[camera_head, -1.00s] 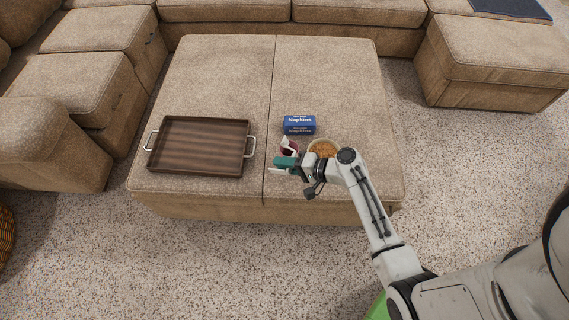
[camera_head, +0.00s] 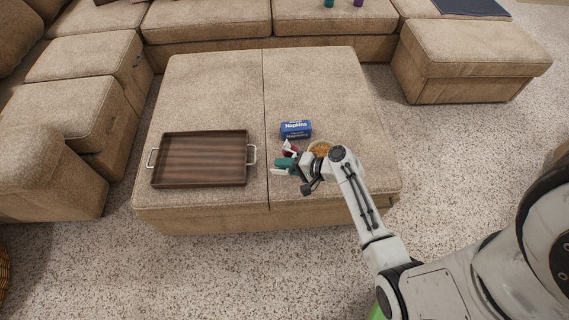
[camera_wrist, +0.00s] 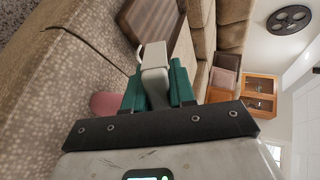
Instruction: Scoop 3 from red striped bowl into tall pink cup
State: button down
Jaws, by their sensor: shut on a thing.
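A bowl (camera_head: 320,148) filled with small orange-brown pieces stands on the ottoman, partly hidden behind my arm; its stripes are not clear. A dark pink cup (camera_head: 293,153) stands left of the bowl, mostly hidden by my gripper and the scoop. A pink rounded surface, likely this cup (camera_wrist: 104,103), shows left of the fingers in the wrist view. My gripper (camera_head: 284,166), with teal fingers, is shut on a pale scoop (camera_wrist: 155,78) beside the cup. The scoop's white end (camera_head: 290,146) rises by the cup; I cannot tell whether it holds anything.
A blue napkin box (camera_head: 296,130) stands just behind the cup and bowl. A dark wooden tray (camera_head: 200,159) with metal handles lies on the left of the ottoman (camera_head: 315,80). The ottoman's back half is clear. Sofas (camera_head: 205,20) stand behind and left.

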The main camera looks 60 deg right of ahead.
jog(key=shift+w+a+r+g+p, duration=0.1)
jog(key=shift+w+r+g+p, duration=0.2)
jog(key=shift+g+p, duration=0.8)
jog(key=shift+w+a+r+g+h+p, duration=0.1)
jog(key=shift+w+r+g+h+p, duration=0.45)
jog(key=shift+g+p, duration=1.15)
jog(key=shift+w+a+r+g+h+p, duration=0.1)
jog(key=shift+w+r+g+h+p, duration=0.35)
jog(key=shift+g+p, duration=1.2)
jog(key=shift+w+r+g+h+p, duration=0.3)
jog(key=shift+r+g+p, duration=0.45)
jog(key=shift+g+p, duration=0.95)
jog(key=shift+f, duration=0.1)
